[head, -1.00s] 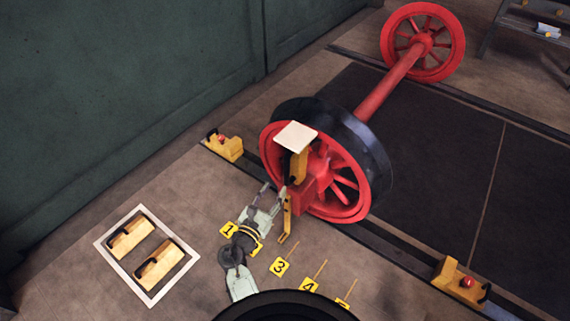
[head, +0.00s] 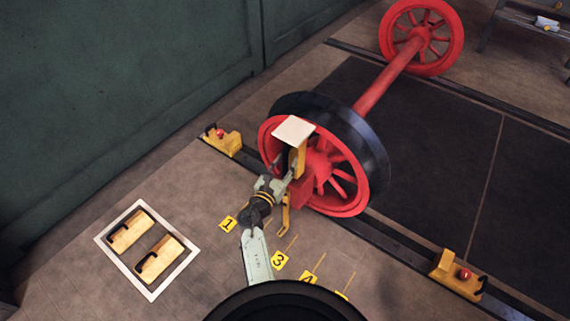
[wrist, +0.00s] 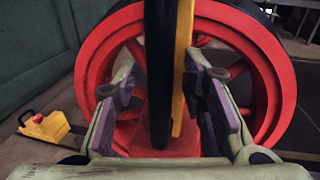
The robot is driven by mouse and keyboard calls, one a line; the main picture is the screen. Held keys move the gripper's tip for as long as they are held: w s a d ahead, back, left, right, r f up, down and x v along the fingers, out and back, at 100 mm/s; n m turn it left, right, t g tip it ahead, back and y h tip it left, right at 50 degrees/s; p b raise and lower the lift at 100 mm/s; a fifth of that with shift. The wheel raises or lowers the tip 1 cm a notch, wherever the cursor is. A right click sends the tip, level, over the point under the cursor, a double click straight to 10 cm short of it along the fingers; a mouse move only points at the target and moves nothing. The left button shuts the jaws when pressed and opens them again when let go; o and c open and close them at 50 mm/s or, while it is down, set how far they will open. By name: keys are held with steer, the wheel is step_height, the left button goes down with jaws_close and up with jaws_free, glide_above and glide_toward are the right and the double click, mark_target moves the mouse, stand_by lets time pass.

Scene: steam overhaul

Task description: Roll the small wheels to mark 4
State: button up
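The small wheels are a red wheelset: a near spoked wheel (head: 345,183) with a dark tyre, an axle (head: 390,75) and a far wheel (head: 440,30). An upright black and yellow bar (head: 298,160) with a pale plate on top stands at the near wheel's face. A yellow pointer (head: 285,215) hangs below it towards the floor marks. The mark 4 card (head: 308,279) lies at the lower middle, partly cut off by my body. My gripper (head: 284,181) is at the bar. In the wrist view, its fingers (wrist: 163,90) are open either side of the bar (wrist: 186,70), with gaps showing.
Cards 1 (head: 228,224) and 3 (head: 279,260) lie on the floor. Yellow stops with red knobs sit at the rail, one left (head: 222,140), one right (head: 457,276). Two yellow blocks lie in a white-framed area (head: 108,247). A green wall (head: 120,90) bounds the left.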

jaws_close()
stand_by(0.7)
